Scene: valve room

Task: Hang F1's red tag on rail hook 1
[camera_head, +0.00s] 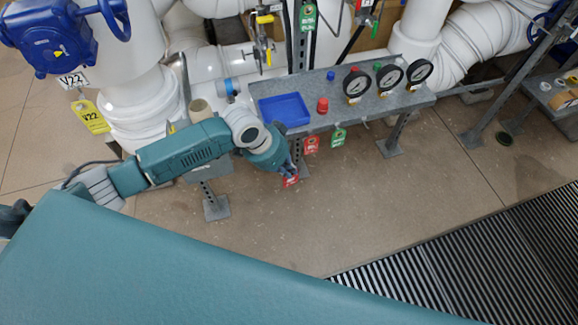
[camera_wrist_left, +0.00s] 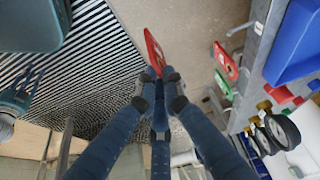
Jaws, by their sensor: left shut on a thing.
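My left gripper (camera_head: 293,172) is shut on a red tag (camera_head: 290,181), in front of and below the front edge of the grey bench. In the left wrist view the red tag (camera_wrist_left: 154,52) sticks out from the closed fingertips (camera_wrist_left: 160,78). Another red tag (camera_head: 311,144) and a green tag (camera_head: 338,137) hang along the bench's front edge. They also show in the left wrist view, the red one (camera_wrist_left: 225,60) beyond the green one (camera_wrist_left: 223,86). The hooks are too small to make out. Writing on the held tag is not readable. My right gripper is not in view.
The grey bench (camera_head: 355,109) carries a blue tray (camera_head: 284,109), a red cap (camera_head: 322,105) and three gauges (camera_head: 389,78). White pipes and a blue valve (camera_head: 45,35) stand behind and left. The floor (camera_head: 400,200) in front is clear up to a dark grating (camera_head: 480,265).

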